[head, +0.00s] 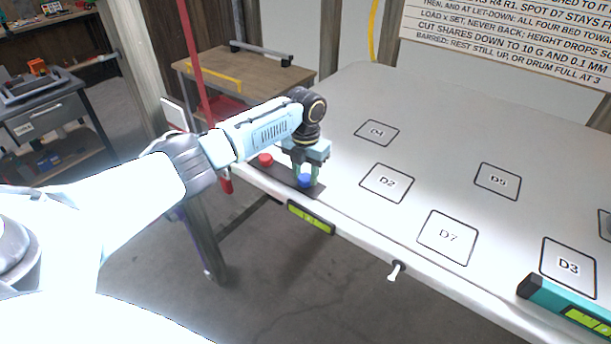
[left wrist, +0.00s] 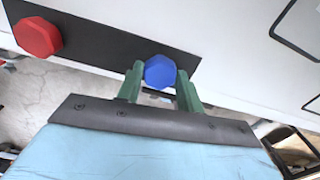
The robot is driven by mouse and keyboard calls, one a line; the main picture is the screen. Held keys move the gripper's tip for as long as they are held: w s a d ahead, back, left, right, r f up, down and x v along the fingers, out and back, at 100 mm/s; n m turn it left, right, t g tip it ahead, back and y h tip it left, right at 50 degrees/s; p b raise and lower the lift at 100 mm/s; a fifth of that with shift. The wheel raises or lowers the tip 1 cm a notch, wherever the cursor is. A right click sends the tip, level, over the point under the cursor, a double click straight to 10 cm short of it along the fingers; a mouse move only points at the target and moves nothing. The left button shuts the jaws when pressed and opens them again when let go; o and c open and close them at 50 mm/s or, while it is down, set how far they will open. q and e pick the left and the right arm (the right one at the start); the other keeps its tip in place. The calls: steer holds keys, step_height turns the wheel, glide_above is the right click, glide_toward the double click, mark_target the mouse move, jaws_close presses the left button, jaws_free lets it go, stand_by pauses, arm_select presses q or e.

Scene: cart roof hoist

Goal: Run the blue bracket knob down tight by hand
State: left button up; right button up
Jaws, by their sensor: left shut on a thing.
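The blue bracket knob (head: 305,181) sits on a dark plate (head: 283,178) at the near left edge of the white table-like panel. It is a faceted knob, and it also shows in the left wrist view (left wrist: 160,72). My left gripper (head: 307,172) points down over the plate, with its green fingers on either side of the blue knob. In the left wrist view the left gripper (left wrist: 160,88) is shut on the blue knob. A red knob (head: 265,160) stands on the same plate, to the left; it also shows in the left wrist view (left wrist: 38,37). My right gripper is not in view.
The white panel (head: 340,110) carries outlined squares such as D2 (head: 387,183) and D7 (head: 447,238). A green level (head: 311,217) is on its front edge, and a teal level (head: 570,305) lies at right. A red post (head: 192,60) stands behind my left arm. A wooden bench (head: 245,75) is behind.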

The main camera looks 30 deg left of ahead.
mark_target(305, 176)
arm_select(q)
steer(key=shift+w+r+m+b, duration=0.15)
steer(key=shift+r+m+b, duration=0.1)
steer(key=shift+m+b, duration=0.45)
steer(key=shift+a, duration=0.1)
steer(key=o, duration=1)
steer(key=shift+f, duration=0.1)
step_height(305, 176, up, 14)
steer(key=shift+f, duration=0.25)
